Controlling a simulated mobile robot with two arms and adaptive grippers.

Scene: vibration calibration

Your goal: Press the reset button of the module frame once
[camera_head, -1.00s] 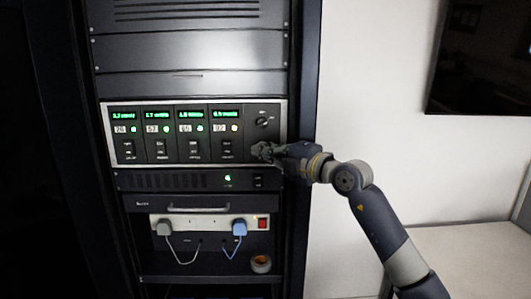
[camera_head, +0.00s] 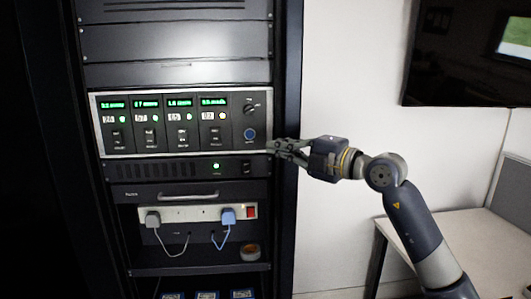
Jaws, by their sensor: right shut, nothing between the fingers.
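The module frame (camera_head: 170,136) is a wide light-edged panel in the rack, with several modules showing green displays. At its right end are a dark rotary knob (camera_head: 249,107) and, below it, a round blue button (camera_head: 249,134); its label is too small to read. My right gripper (camera_head: 272,149) is shut and empty. Its fingertips are just right of and slightly below the blue button, near the frame's right edge, and do not cover the button. How far they stand from the panel is hard to tell. My left gripper is not in view.
Below the frame are a dark unit with a green light (camera_head: 216,166), a drawer with a handle (camera_head: 188,195), and a power strip (camera_head: 190,213) with two plugs and a red switch. A tape roll (camera_head: 250,252) lies on the shelf. A table (camera_head: 455,240) and wall screen (camera_head: 465,55) are at right.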

